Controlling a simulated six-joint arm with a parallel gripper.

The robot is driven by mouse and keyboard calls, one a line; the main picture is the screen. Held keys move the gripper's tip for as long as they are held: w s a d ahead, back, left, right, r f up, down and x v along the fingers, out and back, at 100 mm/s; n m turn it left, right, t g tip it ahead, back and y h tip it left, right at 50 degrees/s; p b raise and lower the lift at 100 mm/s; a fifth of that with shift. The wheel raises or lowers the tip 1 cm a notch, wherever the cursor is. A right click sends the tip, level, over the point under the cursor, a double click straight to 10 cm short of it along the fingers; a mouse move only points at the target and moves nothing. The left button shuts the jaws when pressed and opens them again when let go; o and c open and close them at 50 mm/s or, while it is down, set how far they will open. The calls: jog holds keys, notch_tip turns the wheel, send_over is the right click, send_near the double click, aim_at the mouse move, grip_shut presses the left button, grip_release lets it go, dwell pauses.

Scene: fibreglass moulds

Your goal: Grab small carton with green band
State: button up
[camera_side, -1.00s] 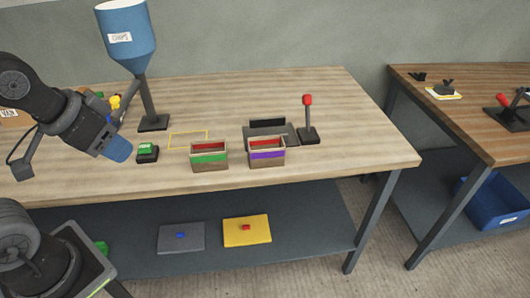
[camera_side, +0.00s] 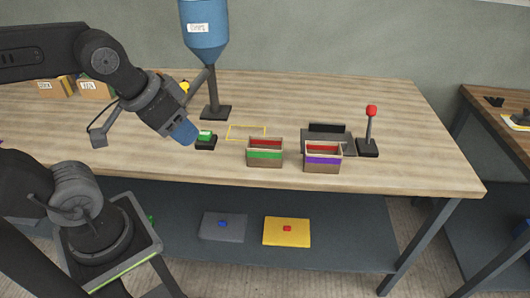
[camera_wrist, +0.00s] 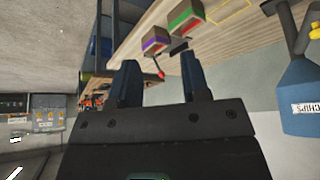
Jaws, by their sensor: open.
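The small carton with the green band (camera_side: 264,154) stands upright and open-topped near the front of the wooden table, with red showing inside. Just right of it, apart, stands a like carton with a purple band (camera_side: 322,158). In the wrist view the green-banded carton (camera_wrist: 184,20) is at the top, right of the purple-banded one (camera_wrist: 154,40). My gripper (camera_side: 186,134) is above the table's front left, left of the green-banded carton and clear of it. In the wrist view its two fingers (camera_wrist: 160,85) are spread with nothing between them.
A green button box (camera_side: 205,141) stands between my gripper and the carton. Behind are a blue hopper (camera_side: 205,35) on a post and a yellow outline (camera_side: 246,132). A red-knobbed lever (camera_side: 371,112) and grey fixture (camera_side: 325,138) stand right. The table's right end is clear.

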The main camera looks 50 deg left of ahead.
jog(key=shift+o, duration=0.2)
jog(key=o, duration=0.9)
jog(key=m+g, duration=0.6)
jog(key=m, duration=0.3)
send_over(265, 152)
jog(key=w+a, duration=0.2)
notch_tip(265, 152, down, 10)
jog(key=f, duration=0.7)
jog(key=shift+w+f, duration=0.2)
jog(key=shift+f, duration=0.15)
jog(key=shift+s+a+f, duration=0.1)
jog(key=shift+s+f, duration=0.05)
jog(key=shift+f, duration=1.4)
jog(key=shift+s+a+f, duration=0.1)
jog(key=shift+f, duration=1.4)
